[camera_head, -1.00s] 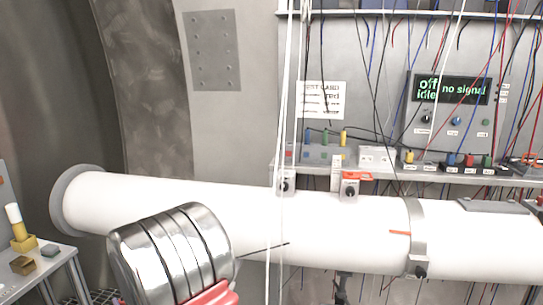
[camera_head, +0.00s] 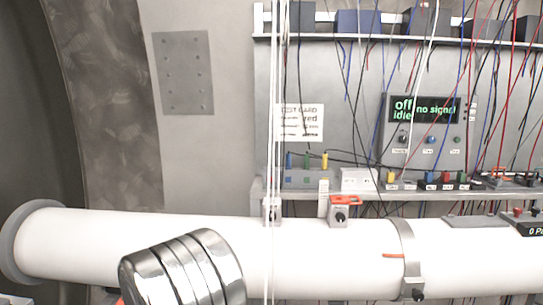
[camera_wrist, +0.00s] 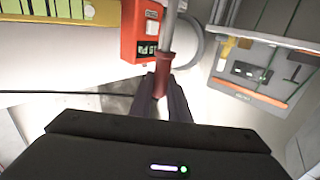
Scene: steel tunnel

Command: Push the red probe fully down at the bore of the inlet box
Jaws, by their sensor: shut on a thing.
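In the wrist view my gripper (camera_wrist: 165,96) has dark fingers closed on the lower end of a dull red shaft, the red probe (camera_wrist: 167,50). The probe stretches up the picture, past the right edge of an orange-red box (camera_wrist: 134,38) with a pale switch and label. I cannot tell whether the probe touches that box, or whether this is the inlet box. No bore shows clearly. In the head view a grey box with an orange-red top (camera_head: 339,211) sits on the white duct (camera_head: 190,232). My gripper and the probe are not visible there.
Blue, green and yellow upright pieces (camera_head: 325,160) stand in a rack on the shelf behind the duct. A panel display (camera_head: 424,109) reads off, idle, no signal. White cords hang before the duct, and many coloured wires hang at the right. A grey panel (camera_wrist: 256,80) shows in the wrist view.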

